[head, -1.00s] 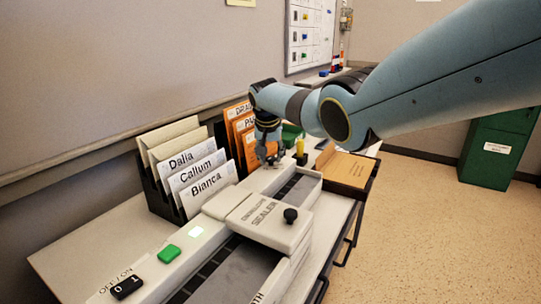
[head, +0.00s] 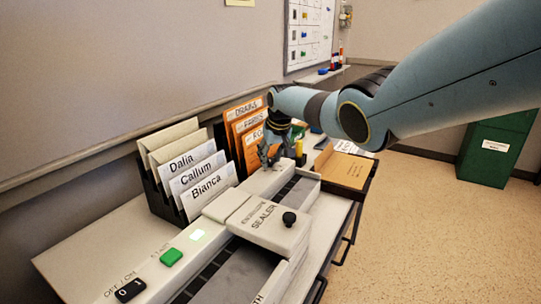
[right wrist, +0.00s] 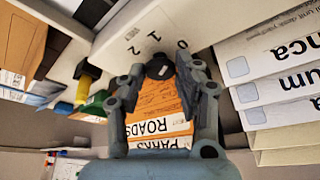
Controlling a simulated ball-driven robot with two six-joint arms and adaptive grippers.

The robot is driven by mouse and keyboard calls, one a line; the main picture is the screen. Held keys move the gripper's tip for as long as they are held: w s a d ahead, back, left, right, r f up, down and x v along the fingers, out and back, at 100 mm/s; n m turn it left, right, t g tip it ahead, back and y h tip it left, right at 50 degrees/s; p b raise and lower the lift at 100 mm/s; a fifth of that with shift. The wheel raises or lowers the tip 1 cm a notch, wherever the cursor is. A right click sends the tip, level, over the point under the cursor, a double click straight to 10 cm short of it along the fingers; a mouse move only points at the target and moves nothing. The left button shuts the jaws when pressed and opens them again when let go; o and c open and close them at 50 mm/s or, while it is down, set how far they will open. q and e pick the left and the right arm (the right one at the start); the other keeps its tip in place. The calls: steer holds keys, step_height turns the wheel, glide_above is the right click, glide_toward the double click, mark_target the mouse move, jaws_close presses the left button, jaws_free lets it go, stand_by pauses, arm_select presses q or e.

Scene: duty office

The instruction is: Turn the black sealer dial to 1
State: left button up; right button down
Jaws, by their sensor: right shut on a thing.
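The black sealer dial (right wrist: 159,67) sits on the white end face of the sealer (right wrist: 140,38), with the printed numbers 0, 1 and 2 around it. A small pale mark shows on the dial, but I cannot tell which number it points to. My right gripper (right wrist: 161,70) is shut on the dial, one fingertip on each side. In the head view, my right gripper (head: 277,158) is at the far end of the sealer (head: 262,222), and it hides the dial there. My left gripper is out of view.
A rack of white folders (head: 190,175) and orange folders (head: 243,130) stand close to the left of my right gripper. A yellow item (head: 299,148) stands behind.

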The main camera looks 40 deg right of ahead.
steer(key=n+y+b, duration=0.1)
steer(key=n, duration=0.1)
steer(key=shift+d+f+n, duration=0.1)
steer(key=shift+f+n, duration=0.05)
steer(key=shift+n, duration=0.15)
steer(key=shift+d+n+y+b, duration=0.1)
steer(key=shift+n+y+b, duration=0.5)
steer(key=shift+n+b, duration=0.85)
steer(key=shift+n, duration=0.25)
steer(key=c, duration=0.9)
jaws_free()
steer(key=shift+c, duration=0.2)
steer(key=shift+r, duration=0.25)
steer(key=shift+s+d+r, duration=0.1)
steer(key=shift+s+r, duration=0.05)
steer(key=shift+r, duration=0.1)
steer(key=v, duration=1.1)
steer(key=shift+s, duration=0.2)
